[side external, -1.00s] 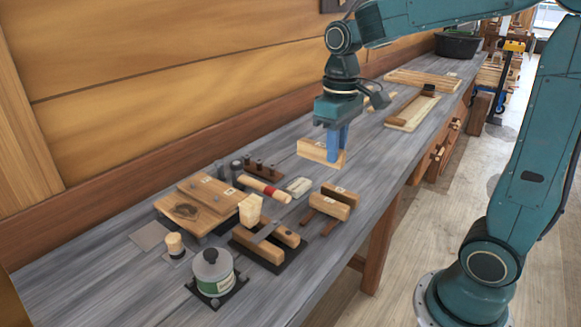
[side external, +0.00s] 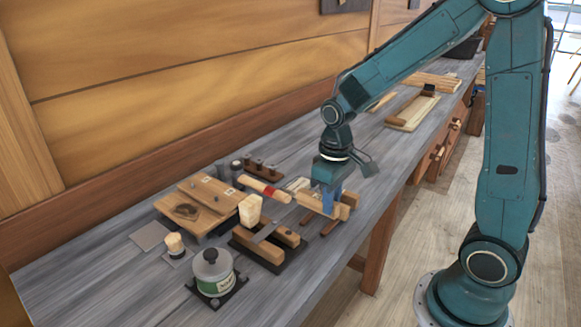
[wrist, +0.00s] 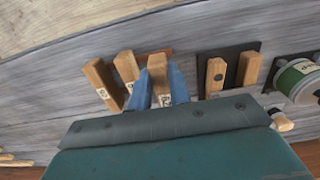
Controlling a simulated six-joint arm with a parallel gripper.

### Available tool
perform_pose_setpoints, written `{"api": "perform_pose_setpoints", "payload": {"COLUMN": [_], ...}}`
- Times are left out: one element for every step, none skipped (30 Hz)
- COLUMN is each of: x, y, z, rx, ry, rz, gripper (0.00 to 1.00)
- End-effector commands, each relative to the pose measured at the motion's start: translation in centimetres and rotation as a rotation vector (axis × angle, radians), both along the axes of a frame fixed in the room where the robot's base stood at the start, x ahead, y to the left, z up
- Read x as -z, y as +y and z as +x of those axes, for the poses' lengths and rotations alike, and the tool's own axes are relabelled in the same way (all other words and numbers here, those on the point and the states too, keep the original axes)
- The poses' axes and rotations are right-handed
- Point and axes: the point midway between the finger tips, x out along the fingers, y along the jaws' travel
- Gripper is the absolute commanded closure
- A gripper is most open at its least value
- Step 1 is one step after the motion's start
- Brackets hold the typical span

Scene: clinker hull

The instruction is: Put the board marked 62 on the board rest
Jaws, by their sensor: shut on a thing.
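My gripper (side external: 327,207) has blue fingers shut on a short wooden board (wrist: 157,70). It has a small label whose number I cannot read surely. The board rest (side external: 330,229) shows as dark reddish-brown rails, partly hidden by boards and my gripper. In the wrist view two other labelled boards stand left of the held one: an outer board (wrist: 99,84) and a nearer board (wrist: 126,68). The held board is beside them, roughly parallel, with a visible gap. I cannot tell whether it touches the rails.
A labelled can (side external: 214,275) stands in front. A wooden board stand (side external: 196,206) and red-banded tool (side external: 262,188) lie behind. Bare bench lies right of the rest.

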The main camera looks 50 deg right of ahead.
Motion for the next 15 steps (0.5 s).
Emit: {"api": "perform_pose_setpoints", "payload": {"x": [0.2,0.3,0.6,0.9,1.2,1.6,2.0,2.3,2.8,3.1,3.4,3.7,3.9,4.0,4.2], "y": [0.0,0.0,0.0,0.0,0.0,0.0,0.0,0.0,0.0,0.0,0.0,0.0,0.0,0.0,0.0], "z": [0.0,-0.1,-0.1,-0.1,-0.1,-0.1,-0.1,-0.1,-0.1,-0.1,-0.1,-0.1,-0.1,-0.1,0.0], "rx": [0.0,0.0,0.0,0.0,0.0,0.0,0.0,0.0,0.0,0.0,0.0,0.0,0.0,0.0,0.0], "ry": [0.002,0.002,0.003,0.002,0.003,0.004,0.004,0.004,0.004,0.005,0.004,0.003,0.003,0.002,0.001], "rz": [0.0,0.0,0.0,0.0,0.0,0.001,0.0,0.001,0.0,0.001,0.0,0.0,0.0,0.0,0.0], "gripper": [1.0,1.0,1.0,1.0,1.0,1.0,1.0,1.0,1.0,1.0,1.0,1.0,1.0,1.0,1.0]}}
